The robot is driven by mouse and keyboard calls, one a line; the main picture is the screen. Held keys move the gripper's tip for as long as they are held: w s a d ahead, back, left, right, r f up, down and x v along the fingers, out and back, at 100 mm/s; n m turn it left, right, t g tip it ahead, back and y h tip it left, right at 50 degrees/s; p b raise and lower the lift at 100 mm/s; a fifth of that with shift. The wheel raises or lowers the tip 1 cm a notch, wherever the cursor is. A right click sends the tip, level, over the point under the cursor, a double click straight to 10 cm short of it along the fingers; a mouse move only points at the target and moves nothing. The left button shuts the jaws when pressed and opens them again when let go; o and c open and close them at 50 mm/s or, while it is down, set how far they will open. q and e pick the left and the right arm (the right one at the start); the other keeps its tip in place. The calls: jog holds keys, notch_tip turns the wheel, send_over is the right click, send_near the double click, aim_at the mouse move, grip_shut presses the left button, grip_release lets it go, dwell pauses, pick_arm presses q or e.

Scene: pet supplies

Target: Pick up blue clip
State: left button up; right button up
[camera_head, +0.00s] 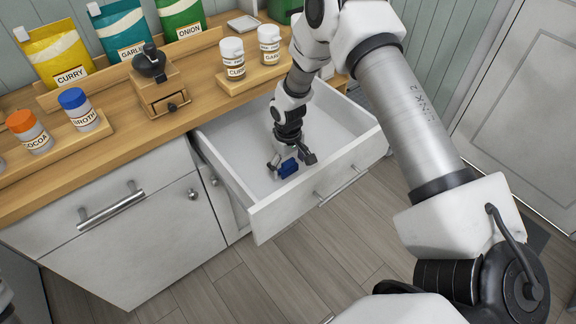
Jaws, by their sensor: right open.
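The blue clip (288,168) lies on the floor of the open white drawer (235,187), near its middle. My right gripper (291,163) reaches down into the drawer from above. Its fingers are open, one on each side of the clip. I cannot tell whether a finger touches the clip. The gripper hides part of the clip's far side.
The wooden counter (205,85) behind the drawer carries a small coffee grinder (158,82), seasoning pouches and jars on wooden stands. The drawer's front panel with its handle (335,183) and side walls surround the gripper. The rest of the drawer floor is clear.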

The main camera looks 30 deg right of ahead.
jog(key=c, duration=0.9)
jog(key=shift+r, duration=0.15)
